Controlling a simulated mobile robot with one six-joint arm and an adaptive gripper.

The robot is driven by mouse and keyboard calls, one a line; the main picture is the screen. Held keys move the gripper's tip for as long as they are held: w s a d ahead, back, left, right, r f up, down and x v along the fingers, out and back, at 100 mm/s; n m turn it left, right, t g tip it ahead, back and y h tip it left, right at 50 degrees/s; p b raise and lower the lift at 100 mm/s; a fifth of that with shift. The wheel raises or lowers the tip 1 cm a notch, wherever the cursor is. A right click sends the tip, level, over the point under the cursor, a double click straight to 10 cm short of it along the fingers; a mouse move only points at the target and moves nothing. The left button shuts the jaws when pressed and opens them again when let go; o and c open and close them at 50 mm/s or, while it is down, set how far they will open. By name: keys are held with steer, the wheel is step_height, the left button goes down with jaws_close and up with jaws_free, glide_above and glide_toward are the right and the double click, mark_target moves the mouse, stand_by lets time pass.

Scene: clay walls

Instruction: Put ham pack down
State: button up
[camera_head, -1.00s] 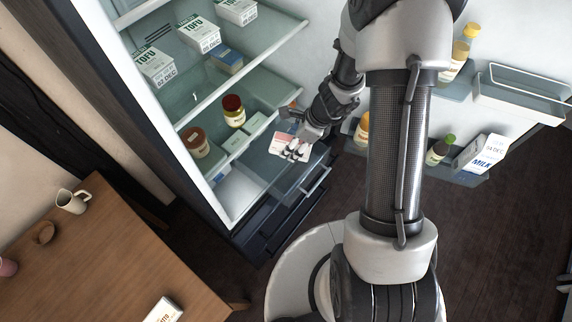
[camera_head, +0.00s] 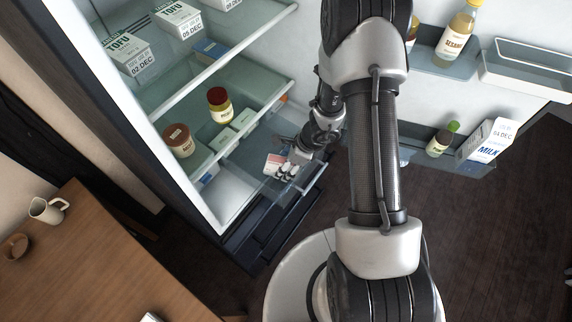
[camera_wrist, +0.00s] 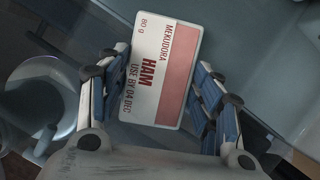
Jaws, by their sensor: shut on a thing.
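The ham pack (camera_wrist: 160,72) is a flat white and pink card-like pack with "HAM" and "USE BY 04 DEC" printed on it. My gripper (camera_wrist: 160,100) is shut on it, with a blue-padded finger along each side. In the head view the ham pack (camera_head: 272,162) shows at the end of my arm, with my gripper (camera_head: 286,170) at the front of the open fridge, over its lower part by the clear drawer (camera_head: 300,186). Whether the pack touches a surface beneath it, I cannot tell.
The shelf to the left holds a red-lidded jar (camera_head: 220,105), a brown-lidded tub (camera_head: 178,140) and pale packs (camera_head: 232,128). Tofu cartons (camera_head: 128,54) stand higher. The open door holds a milk carton (camera_head: 487,142) and bottles. A wooden table (camera_head: 90,260) with a mug (camera_head: 48,210) is at lower left.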

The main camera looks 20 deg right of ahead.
steer(key=shift+f, duration=0.1)
steer(key=o, duration=0.8)
